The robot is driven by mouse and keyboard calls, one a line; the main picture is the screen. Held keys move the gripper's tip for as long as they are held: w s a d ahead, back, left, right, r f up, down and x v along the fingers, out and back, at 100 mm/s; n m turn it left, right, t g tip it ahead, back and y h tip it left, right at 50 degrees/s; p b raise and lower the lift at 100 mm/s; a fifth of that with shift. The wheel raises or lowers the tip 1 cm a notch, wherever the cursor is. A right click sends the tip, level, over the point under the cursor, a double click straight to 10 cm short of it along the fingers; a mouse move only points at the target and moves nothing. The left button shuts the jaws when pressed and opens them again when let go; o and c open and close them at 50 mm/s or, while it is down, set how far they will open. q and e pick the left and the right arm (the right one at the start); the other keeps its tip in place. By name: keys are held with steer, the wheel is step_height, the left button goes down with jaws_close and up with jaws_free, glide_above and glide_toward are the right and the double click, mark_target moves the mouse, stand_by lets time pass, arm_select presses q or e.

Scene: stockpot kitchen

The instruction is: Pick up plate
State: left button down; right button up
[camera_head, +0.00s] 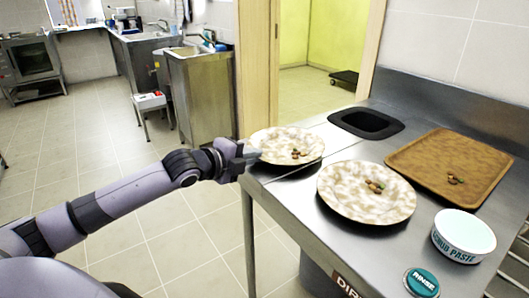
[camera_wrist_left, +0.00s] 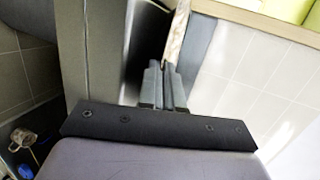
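Two mottled cream-and-brown plates with small food scraps lie on the steel counter. The farther plate (camera_head: 275,139) is at the counter's left edge. The nearer plate (camera_head: 345,200) lies to its right and toward me. My left gripper (camera_head: 252,153) reaches in from the left at the rim of the farther plate. In the left wrist view, the fingers (camera_wrist_left: 164,85) are close together with the rim of that plate (camera_wrist_left: 178,35) seen edge-on between them. The fingertips are partly hidden, but they look shut on the rim. My right gripper is in neither view.
A brown tray (camera_head: 445,160) with scraps lies on the counter's right, near a dark opening (camera_head: 366,122). A scrub paste tub (camera_head: 463,238) and a round "RINSE" disc (camera_head: 422,282) are at the front. Open tiled floor (camera_head: 180,225) lies left of the counter.

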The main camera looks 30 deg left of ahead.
arm_select(q)
step_height(320, 180, up, 20)
steer(key=p, duration=0.4)
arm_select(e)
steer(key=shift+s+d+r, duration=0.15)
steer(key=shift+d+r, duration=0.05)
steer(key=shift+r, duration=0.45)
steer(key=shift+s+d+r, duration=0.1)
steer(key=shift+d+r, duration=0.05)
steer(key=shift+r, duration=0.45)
